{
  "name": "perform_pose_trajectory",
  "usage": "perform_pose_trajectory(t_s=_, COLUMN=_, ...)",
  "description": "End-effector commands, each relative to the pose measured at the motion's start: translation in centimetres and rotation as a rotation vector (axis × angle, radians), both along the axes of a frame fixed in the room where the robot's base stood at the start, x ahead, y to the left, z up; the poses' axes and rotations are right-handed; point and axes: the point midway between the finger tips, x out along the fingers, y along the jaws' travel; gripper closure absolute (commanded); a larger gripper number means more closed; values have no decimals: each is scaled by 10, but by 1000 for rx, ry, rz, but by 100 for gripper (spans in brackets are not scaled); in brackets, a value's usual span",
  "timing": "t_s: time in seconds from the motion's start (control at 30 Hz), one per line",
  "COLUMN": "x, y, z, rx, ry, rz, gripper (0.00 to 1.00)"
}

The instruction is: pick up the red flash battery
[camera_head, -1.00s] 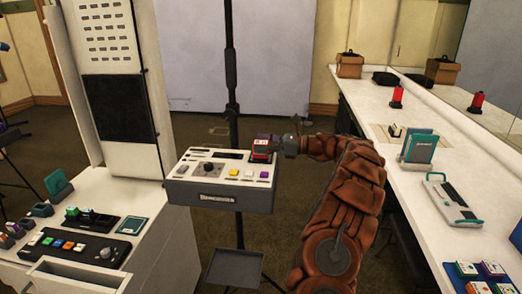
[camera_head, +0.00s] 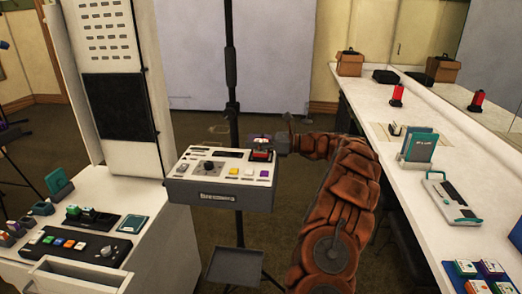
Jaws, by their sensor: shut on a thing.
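The red flash battery (camera_head: 261,155) is a small red block at the back right corner of the grey-white control box (camera_head: 188,190). My gripper (camera_head: 264,143) reaches in from the right, at the battery's top, and is shut on it. The fingers are small and dark here and hide part of the battery. I cannot tell whether it is clear of the box's top.
The control box sits on a black stand (camera_head: 232,105) with a small lower tray (camera_head: 234,266). A white console (camera_head: 150,255) is at left. A white counter (camera_head: 375,115) at right holds a red lamp (camera_head: 397,94) and a blue tray (camera_head: 455,284) of several coloured blocks.

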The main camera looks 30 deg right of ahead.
Motion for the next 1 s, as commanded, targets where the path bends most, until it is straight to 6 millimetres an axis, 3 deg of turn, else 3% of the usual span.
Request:
perform_pose_trajectory(t_s=0.2, x=0, y=0, z=0, rx=1, ry=-1, rz=0, gripper=100)
perform_pose_trajectory(t_s=0.47, x=0, y=0, z=2, rx=0, ry=-1, rz=0, gripper=100)
perform_pose_trajectory(t_s=0.87, x=0, y=0, z=37, rx=-5, ry=-5, rz=-1, gripper=100)
perform_pose_trajectory(t_s=1.0, x=-7, y=2, z=36, rx=2, ry=-1, rz=-2, gripper=100)
